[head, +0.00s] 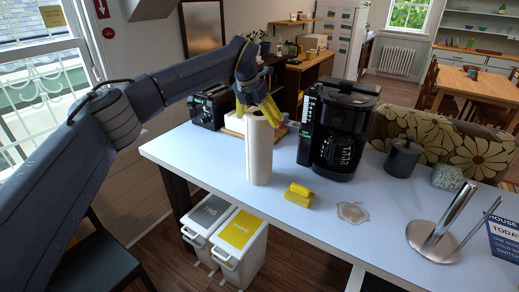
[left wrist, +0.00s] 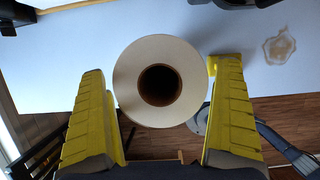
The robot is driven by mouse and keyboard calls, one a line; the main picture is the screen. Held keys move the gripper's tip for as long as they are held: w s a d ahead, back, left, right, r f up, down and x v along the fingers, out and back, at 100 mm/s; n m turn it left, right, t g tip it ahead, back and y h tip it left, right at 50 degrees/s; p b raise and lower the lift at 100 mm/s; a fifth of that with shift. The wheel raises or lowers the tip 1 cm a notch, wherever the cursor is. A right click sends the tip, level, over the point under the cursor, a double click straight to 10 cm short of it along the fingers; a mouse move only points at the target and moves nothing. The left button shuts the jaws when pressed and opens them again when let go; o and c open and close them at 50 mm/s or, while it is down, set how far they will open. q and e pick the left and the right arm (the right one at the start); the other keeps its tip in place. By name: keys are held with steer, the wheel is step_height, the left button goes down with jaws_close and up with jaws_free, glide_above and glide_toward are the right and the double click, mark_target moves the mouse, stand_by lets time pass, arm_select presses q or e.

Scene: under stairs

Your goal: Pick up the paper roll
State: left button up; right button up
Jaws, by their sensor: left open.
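The white paper roll (head: 259,150) stands upright near the front left edge of the white table in the head view. In the left wrist view I look down on the top of the paper roll (left wrist: 132,82), with its dark round core hole. My left gripper (head: 257,108) is open above the roll's top. In the left wrist view, the yellow fingers of my left gripper (left wrist: 161,125) stand apart to either side of the roll, and I see no clear contact. My right gripper is not in view.
On the table (head: 215,150), a yellow sponge stack (head: 299,194), a stain (head: 353,212) and a metal roll holder (head: 442,230) lie right of the roll. A black coffee maker (head: 340,130) and toaster (head: 210,106) stand behind. Two bins (head: 238,238) are below.

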arm_select(q)
steer(key=shift+f, duration=0.15)
steer(key=c, duration=1.5)
steer(key=shift+o, duration=0.2)
steer(key=shift+w, duration=0.1)
step_height(320, 180, up, 20)
steer(key=shift+d+r, duration=0.1)
